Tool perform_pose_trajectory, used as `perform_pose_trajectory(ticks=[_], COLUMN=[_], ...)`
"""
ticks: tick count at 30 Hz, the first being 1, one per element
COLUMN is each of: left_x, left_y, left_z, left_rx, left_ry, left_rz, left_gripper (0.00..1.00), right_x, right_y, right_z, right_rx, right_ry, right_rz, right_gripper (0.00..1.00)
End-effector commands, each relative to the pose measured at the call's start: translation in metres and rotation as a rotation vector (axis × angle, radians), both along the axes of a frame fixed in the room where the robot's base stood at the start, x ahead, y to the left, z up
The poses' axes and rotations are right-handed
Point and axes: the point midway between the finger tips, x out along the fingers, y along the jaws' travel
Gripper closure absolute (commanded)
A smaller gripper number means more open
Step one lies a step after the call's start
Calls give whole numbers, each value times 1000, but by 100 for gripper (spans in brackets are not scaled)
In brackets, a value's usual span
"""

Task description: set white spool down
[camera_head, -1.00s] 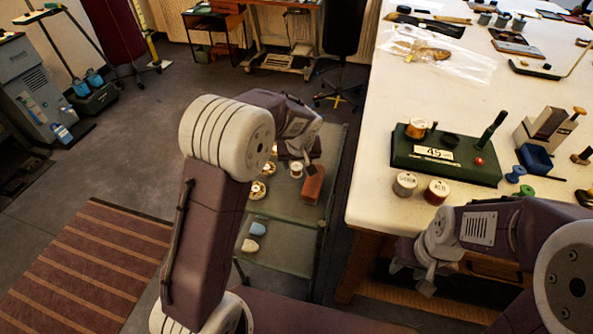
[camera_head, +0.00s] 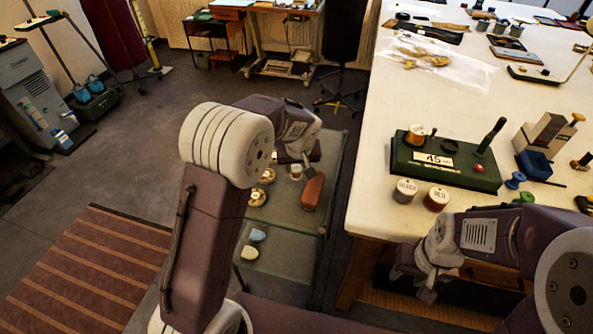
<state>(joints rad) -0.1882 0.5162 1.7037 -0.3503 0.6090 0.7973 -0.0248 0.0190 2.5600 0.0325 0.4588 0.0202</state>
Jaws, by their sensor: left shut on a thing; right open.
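The white spool (camera_head: 296,172) shows just below the end of my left arm, over the glass-topped cart (camera_head: 335,165). My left gripper (camera_head: 302,162) is shut on it; its fingers are mostly hidden by the wrist. The spool looks upright, low over the glass; I cannot tell whether it touches. My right gripper (camera_head: 425,284) is open and empty, in front of the white table's near edge.
Brass-coloured round pieces (camera_head: 257,197) and a brown block (camera_head: 312,191) are close to the spool on the cart.

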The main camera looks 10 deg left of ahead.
Motion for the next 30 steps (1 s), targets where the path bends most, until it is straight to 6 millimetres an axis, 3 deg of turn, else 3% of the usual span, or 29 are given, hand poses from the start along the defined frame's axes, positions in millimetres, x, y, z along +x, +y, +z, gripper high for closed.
perform_pose_trajectory(ticks=[3, 12, 18, 30], left_x=[-1, -73, -105, -115], left_y=[-1, -15, -21, -22], left_z=[24, 64, 84, 88], left_rx=[-1, 0, 0, 1], left_ry=[-5, -4, -2, 0], left_rz=[0, -4, -3, 0], left_gripper=[100, 100, 100, 100], right_x=[0, 0, 0, 0], right_y=[0, 0, 0, 0], right_z=[5, -2, -2, -2], right_rx=[0, 0, 0, 0], right_ry=[0, 0, 0, 0], right_rz=[0, 0, 0, 0], right_gripper=[58, 58, 58, 58])
